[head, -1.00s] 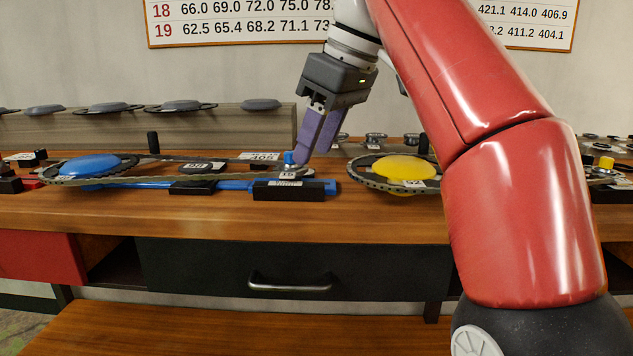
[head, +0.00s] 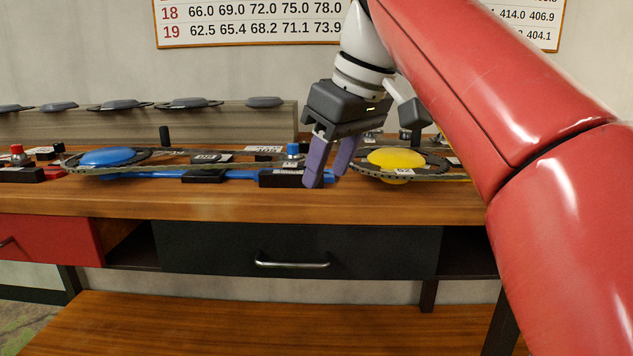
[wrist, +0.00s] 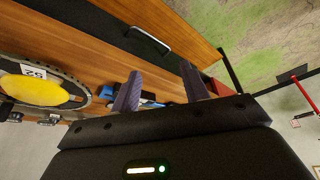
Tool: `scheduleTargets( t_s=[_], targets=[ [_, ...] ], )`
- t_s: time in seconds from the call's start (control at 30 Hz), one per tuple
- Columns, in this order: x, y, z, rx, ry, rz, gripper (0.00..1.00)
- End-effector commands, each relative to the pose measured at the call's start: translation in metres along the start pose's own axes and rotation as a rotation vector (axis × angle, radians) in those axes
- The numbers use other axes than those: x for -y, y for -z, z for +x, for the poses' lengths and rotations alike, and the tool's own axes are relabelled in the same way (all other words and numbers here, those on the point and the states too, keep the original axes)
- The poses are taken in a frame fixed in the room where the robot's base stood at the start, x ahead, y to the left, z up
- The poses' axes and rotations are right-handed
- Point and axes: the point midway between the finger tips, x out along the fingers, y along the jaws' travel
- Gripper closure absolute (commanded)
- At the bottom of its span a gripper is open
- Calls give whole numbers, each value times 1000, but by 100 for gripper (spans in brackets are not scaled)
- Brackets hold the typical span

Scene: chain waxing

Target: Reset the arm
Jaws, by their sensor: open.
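My gripper (head: 330,165) is open and empty in the head view. Its two purple fingers point down in front of the blue chain assembly's right end, apart from each other. The wrist view shows the same open fingers (wrist: 160,92) with nothing between them. My red arm reaches in from the right of the head view. The blue chain assembly (head: 225,175) lies on the bench, with a large blue-capped chainring (head: 107,157) at its left and a small blue-topped part (head: 292,150) at its right end, partly beside my fingers.
A yellow-capped chainring (head: 396,158) stands right of my gripper; it also shows in the wrist view (wrist: 33,90). A black drawer (head: 290,247) with a metal handle is below the bench top (head: 230,208). A raised shelf (head: 220,124) with grey discs stands behind. The front bench strip is clear.

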Motion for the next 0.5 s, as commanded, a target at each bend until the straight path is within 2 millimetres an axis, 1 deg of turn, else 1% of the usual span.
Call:
scheduleTargets(
  t_s=[0.17,0.27,0.47,0.5],
  targets=[
    [-2,-30,18,1,-62,129,55],
    [-3,-59,35,-3,-112,231,55],
    [-4,-139,86,-27,-221,456,55],
    [-3,-157,98,-33,-242,498,55]
  ],
)
